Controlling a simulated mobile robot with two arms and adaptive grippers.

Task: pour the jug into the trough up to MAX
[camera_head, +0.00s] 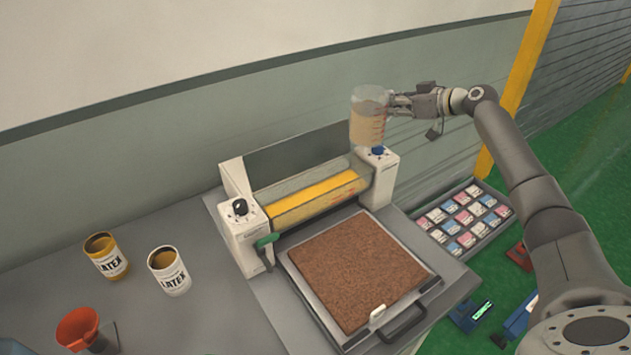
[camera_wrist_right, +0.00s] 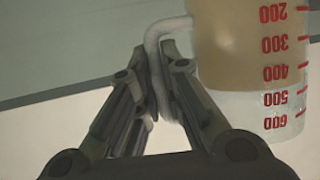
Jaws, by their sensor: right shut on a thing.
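The clear jug (camera_head: 367,122) holds a tan liquid and hangs upright above the right end of the machine. My right gripper (camera_head: 392,105) is shut on its handle. In the right wrist view the gripper (camera_wrist_right: 160,105) closes around the jug's handle (camera_wrist_right: 166,60), and red marks from 200 to 600 show on the jug wall (camera_wrist_right: 250,60). The trough (camera_head: 312,196) lies between the machine's white end blocks, with a yellow strip along it. Its level and any MAX mark are too small to read. My left gripper is not in view.
A brown slab lies on a tray (camera_head: 430,288) in front of the machine. A case of small packets (camera_head: 465,220) lies at right.

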